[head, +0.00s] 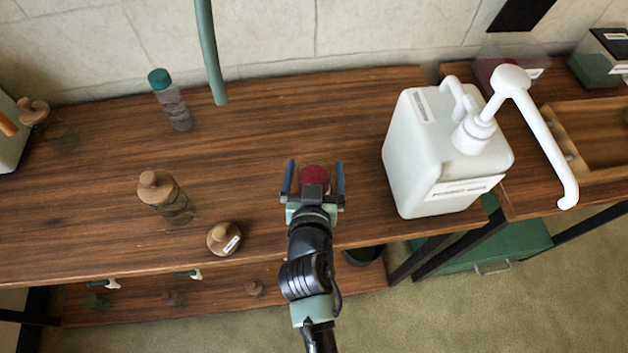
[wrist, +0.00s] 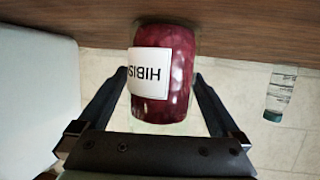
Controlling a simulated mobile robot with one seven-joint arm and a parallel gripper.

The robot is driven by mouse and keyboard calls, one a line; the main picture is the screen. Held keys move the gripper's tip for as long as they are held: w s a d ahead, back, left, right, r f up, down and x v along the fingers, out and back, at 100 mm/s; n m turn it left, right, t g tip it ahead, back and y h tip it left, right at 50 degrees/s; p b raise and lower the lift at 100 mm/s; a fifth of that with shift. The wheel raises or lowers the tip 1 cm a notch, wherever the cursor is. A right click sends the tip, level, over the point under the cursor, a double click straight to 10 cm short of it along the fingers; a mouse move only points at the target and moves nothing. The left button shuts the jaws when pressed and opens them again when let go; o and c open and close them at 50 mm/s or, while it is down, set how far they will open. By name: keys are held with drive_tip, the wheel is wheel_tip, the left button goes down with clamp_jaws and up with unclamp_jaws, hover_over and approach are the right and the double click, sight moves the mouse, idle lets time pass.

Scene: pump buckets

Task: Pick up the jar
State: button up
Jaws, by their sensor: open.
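The jar (head: 315,174) shows in the head view as a dark red shape near the front of the wooden shelf, partly hidden by my gripper. In the wrist view the jar (wrist: 180,75) is dark red with a white label reading "HIBIS", upside down in the picture. My gripper (head: 315,166) is open, with one finger on each side of the jar. In the wrist view a gap shows between the right finger and the jar. The left finger lies close to the jar's left side; I cannot tell whether it touches.
A white pump bucket (head: 442,150) stands right of the jar. To the left are a teal-capped bottle (head: 172,102), a brown-lidded jar (head: 165,198) and a smaller lidded jar (head: 224,238). A green tube (head: 208,50) hangs at the back. The shelf behind the jar is clear.

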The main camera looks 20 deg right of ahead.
drive_tip(key=shift+w+d+f, duration=0.1)
drive_tip(key=shift+w+d, duration=0.05)
drive_tip(key=shift+w, duration=0.1)
clamp_jaws()
idle(0.3)
